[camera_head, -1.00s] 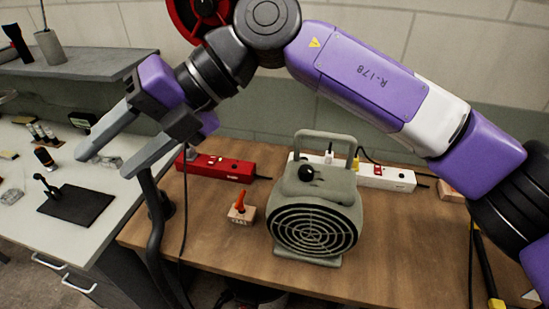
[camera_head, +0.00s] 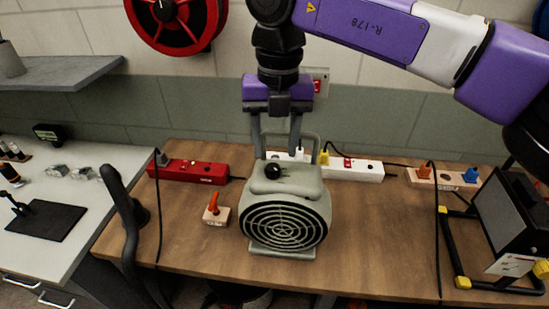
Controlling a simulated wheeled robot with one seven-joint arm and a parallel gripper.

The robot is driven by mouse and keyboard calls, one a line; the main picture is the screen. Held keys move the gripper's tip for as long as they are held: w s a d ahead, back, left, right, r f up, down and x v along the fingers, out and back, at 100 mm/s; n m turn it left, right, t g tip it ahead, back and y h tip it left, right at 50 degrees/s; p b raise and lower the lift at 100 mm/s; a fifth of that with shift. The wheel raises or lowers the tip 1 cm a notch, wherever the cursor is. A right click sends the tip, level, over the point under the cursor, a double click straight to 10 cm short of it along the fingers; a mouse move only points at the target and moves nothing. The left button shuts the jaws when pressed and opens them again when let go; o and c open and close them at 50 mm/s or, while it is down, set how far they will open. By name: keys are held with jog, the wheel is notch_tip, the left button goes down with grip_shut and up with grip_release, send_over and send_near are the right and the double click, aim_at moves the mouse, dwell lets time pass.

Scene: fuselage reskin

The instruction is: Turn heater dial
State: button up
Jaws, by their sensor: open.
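The heater (camera_head: 287,208) is a grey-green box with a round front grille and a top handle, standing on the wooden bench. Its black dial (camera_head: 273,171) sits on the top at the left. My gripper (camera_head: 277,157) points down behind and above the heater's top, its two grey fingers apart and empty. The fingers show near the handle (camera_head: 316,147), one on the left and one towards the right. I cannot tell whether they touch the handle or how far they are from the dial.
A red power strip (camera_head: 188,170) and a white power strip (camera_head: 352,169) lie behind the heater. A small block with an orange switch (camera_head: 216,213) stands left. A black-and-yellow framed lamp (camera_head: 507,235) is at right. Cables hang over the bench (camera_head: 380,240).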

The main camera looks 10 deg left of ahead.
aim_at(273, 166)
jog(key=shift+a+f+p, duration=0.15)
jog(key=shift+f+p, duration=0.15)
jog(key=shift+f, duration=2)
grip_shut()
